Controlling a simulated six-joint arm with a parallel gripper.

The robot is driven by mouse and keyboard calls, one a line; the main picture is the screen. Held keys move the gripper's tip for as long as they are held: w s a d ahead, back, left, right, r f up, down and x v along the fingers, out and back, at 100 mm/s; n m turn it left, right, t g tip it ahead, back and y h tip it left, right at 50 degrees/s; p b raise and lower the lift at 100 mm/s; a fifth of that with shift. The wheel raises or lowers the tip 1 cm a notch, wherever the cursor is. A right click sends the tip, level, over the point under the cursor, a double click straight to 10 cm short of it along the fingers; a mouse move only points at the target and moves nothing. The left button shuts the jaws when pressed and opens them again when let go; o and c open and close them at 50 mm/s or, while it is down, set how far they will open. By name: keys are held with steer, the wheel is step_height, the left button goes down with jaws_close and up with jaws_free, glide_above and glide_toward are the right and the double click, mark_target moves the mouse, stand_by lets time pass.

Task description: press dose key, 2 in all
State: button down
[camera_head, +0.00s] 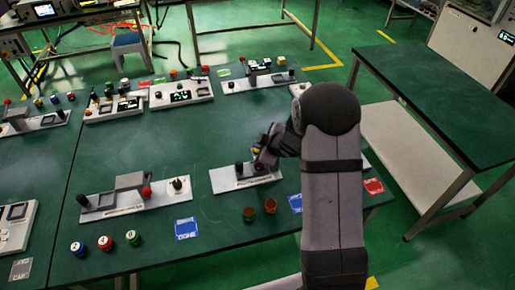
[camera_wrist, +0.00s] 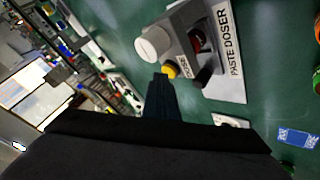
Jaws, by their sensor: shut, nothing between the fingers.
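The paste doser is a pale plate (camera_head: 228,183) with a grey raised block, right of centre on the table; its lettered plate fills the upper right of the wrist view (camera_wrist: 231,60). The yellow dose key (camera_wrist: 170,70) sits on the grey block, beside a white round part (camera_wrist: 153,43), a dark red part (camera_wrist: 196,40) and a black knob (camera_wrist: 205,75). My gripper (camera_wrist: 161,78) is shut and empty, its tips right at the yellow key; I cannot tell whether they touch or press it. In the head view my gripper (camera_head: 262,152) is over the doser, hiding part of it.
Two brown-topped jars (camera_head: 249,213) and a blue label (camera_head: 187,228) lie in front of the doser. A station with a grey block and red knob (camera_head: 146,192) stands to its left. Several devices line the back. The green table (camera_head: 225,140) is clear behind the doser.

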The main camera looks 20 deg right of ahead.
stand_by(0.3)
steer(key=shift+r+p, duration=0.95)
steer(key=shift+p, duration=0.05)
step_height(320, 180, up, 5)
steer(key=p, duration=0.5)
stand_by(0.6)
